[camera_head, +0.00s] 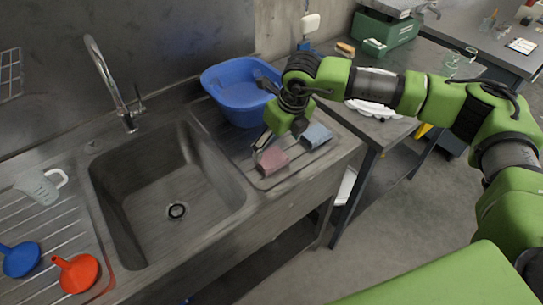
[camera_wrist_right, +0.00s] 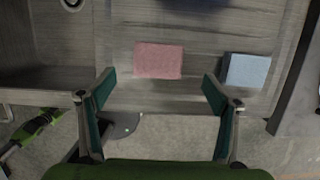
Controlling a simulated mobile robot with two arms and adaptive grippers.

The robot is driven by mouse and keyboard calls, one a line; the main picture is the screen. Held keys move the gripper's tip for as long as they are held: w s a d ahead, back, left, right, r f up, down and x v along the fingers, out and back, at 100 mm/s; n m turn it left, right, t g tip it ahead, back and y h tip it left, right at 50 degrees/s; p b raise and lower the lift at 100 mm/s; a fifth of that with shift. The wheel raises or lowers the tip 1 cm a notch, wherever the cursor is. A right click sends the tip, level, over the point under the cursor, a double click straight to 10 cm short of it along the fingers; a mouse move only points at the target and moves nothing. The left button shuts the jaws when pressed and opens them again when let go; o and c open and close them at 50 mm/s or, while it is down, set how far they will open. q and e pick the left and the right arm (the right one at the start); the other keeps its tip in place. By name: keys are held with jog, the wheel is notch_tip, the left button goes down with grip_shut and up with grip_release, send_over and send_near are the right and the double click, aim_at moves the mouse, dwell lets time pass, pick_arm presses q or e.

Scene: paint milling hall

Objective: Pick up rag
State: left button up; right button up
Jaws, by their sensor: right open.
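Two folded cloths lie flat on the ribbed drainboard (camera_head: 240,146) right of the sink; I cannot tell which one is called the rag. The pink cloth (camera_head: 272,161) also shows in the right wrist view (camera_wrist_right: 158,61), just beyond and between the fingertips. The blue cloth (camera_head: 317,135) lies to its right and in the right wrist view (camera_wrist_right: 247,70) is beyond the right finger. My right gripper (camera_head: 262,148) is above the drainboard by the pink cloth, open and empty, its fingers (camera_wrist_right: 159,84) spread wide.
A blue basin (camera_head: 240,88) stands behind the cloths. The empty sink (camera_head: 165,200) with its tap (camera_head: 112,85) is to the left. A jug (camera_head: 40,187), a blue funnel (camera_head: 20,260) and a red funnel (camera_head: 77,272) are at far left. A table (camera_head: 393,128) stands right.

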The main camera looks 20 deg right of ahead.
aim_at(272, 157)
jog(key=shift+w+f, duration=0.1)
jog(key=shift+f, duration=0.25)
jog(key=p+x, duration=0.1)
jog(key=x, duration=0.2)
jog(key=p+x, duration=0.1)
jog(key=shift+a+f+p, duration=0.3)
jog(key=shift+a+p, duration=0.05)
jog(key=shift+w+f, duration=0.15)
jog(key=shift+f, duration=0.2)
jog(key=c, duration=1.1)
